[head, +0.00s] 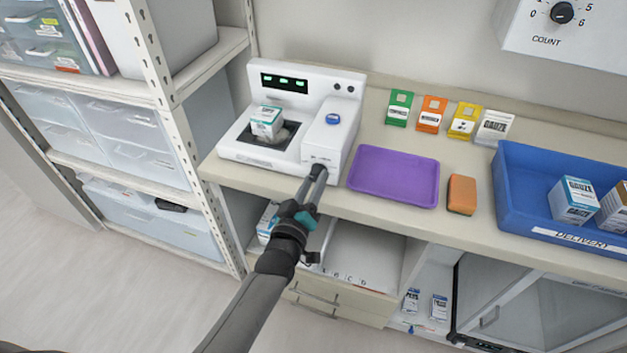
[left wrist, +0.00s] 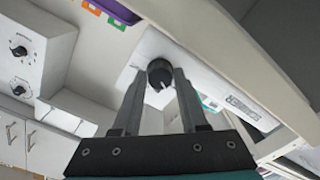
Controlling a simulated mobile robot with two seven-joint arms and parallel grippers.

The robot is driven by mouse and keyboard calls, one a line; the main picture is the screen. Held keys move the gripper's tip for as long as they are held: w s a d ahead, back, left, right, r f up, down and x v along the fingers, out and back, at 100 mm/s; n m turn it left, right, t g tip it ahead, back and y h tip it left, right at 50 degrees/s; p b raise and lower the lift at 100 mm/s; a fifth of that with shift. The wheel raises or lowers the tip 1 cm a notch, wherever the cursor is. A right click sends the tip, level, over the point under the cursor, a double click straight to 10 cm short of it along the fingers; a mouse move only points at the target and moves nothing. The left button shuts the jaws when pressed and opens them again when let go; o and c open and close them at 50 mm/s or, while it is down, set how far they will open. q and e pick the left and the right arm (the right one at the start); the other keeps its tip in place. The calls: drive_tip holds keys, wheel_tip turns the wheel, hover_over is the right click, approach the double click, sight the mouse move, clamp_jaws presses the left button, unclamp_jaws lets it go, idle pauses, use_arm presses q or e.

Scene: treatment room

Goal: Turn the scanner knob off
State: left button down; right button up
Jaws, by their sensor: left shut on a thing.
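The white scanner (head: 265,160) stands on the counter at the left, with green lights on its dark display (head: 284,83). A gauze box (head: 267,122) sits on its dark plate. My left gripper (head: 316,174) reaches the front of the scanner's right-hand block, low on its face. In the left wrist view, the dark round scanner knob (left wrist: 160,73) with a light pointer mark lies between the fingertips of my left gripper (left wrist: 161,82), which is shut on it. In the head view the gripper mostly hides the knob. My right gripper is not in view.
A purple tray (head: 394,148) and an orange-brown sponge (head: 462,194) lie right of the scanner. A blue delivery bin (head: 520,200) holds boxes farther right. A shelf rack (head: 150,100) stands close on the left. Open shelves and drawers (head: 335,305) are below the counter.

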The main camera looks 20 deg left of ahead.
use_arm(q)
drive_tip(key=shift+n, duration=0.5)
drive_tip(key=shift+c, duration=2.2)
unclamp_jaws()
drive_tip(key=s+p, duration=0.1)
drive_tip(key=s, duration=1.4)
drive_tip(key=shift+s+a+p, duration=0.15)
drive_tip(key=shift+a+p, duration=0.1)
drive_tip(key=shift+p, duration=0.05)
